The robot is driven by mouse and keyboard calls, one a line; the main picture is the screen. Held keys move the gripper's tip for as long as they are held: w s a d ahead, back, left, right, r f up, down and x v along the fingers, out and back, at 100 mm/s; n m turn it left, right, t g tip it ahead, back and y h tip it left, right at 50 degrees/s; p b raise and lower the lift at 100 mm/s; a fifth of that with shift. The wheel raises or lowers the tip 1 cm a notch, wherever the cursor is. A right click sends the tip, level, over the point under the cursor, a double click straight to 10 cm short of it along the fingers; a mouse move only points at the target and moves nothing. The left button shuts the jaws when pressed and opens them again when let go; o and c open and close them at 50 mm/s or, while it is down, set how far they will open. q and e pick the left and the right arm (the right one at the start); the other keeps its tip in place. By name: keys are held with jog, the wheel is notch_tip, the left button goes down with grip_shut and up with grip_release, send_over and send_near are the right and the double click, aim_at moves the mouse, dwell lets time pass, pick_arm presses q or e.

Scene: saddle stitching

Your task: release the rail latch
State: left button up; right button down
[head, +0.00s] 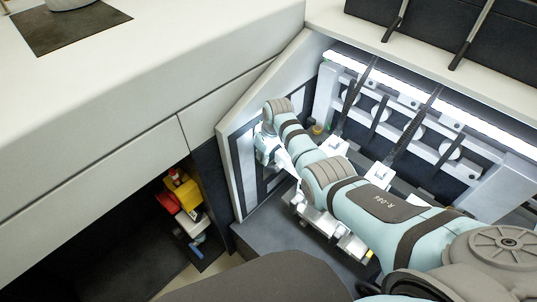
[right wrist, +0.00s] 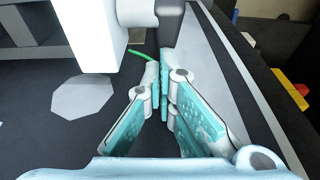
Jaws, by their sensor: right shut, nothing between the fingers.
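My right gripper (head: 292,172) is shut and empty, inside the open bay below the counter; part of it is hidden behind my right arm in the head view. In the right wrist view its teal-padded fingers (right wrist: 164,88) meet at the tips. Just beyond the tips is a white block (right wrist: 90,35) with a short white cylinder and a dark grey end (right wrist: 168,22). This may be the latch, but I cannot tell for sure. I cannot tell whether the fingertips touch the dark end. A pale rail assembly (head: 330,226) lies below my arm. My left gripper is out of view.
A thin green strip (right wrist: 141,53) is left of the fingertips. A lit rack (head: 430,125) with dark rods stands at the back of the bay. The bay's pale side wall (head: 228,165) is close to my wrist. Red and yellow items (head: 180,192) sit in an opening at left.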

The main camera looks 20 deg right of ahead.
aim_at(270, 165)
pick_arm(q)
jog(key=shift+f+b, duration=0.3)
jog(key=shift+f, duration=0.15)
pick_arm(e)
jog(key=shift+w+f, duration=0.1)
jog(key=shift+f, duration=0.35)
dwell(0.4)
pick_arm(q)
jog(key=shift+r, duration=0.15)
pick_arm(e)
jog(key=shift+r, duration=0.1)
pick_arm(q)
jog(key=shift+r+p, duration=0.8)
jog(key=shift+p, duration=0.1)
pick_arm(e)
jog(key=shift+r, duration=0.75)
jog(key=v, duration=1.2)
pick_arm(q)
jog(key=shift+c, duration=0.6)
pick_arm(e)
jog(key=shift+w, duration=0.1)
